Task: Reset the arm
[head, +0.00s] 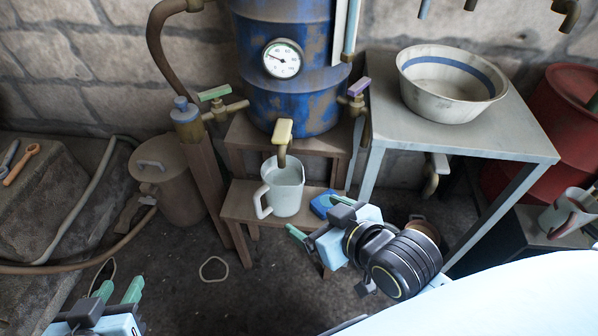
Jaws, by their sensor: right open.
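My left gripper (118,288) is at the bottom left edge, low over the dark floor. Its two green fingers stand apart with nothing between them. My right gripper (312,218) is right of centre, in front of the low wooden stool, with its black wrist joint behind it. One green finger shows clearly on its left; the other is mostly hidden by the gripper body. It is open, and I see nothing held in it. A white jug (284,188) stands upright on the stool under the yellow-handled tap (283,135), apart from my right gripper.
A blue box-like item (322,205) lies on the stool close to my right gripper. A grey table (530,146) with a basin (450,100) stands at right. A blue barrel (300,20) with a gauge stands behind. Open floor (190,300) lies between the grippers.

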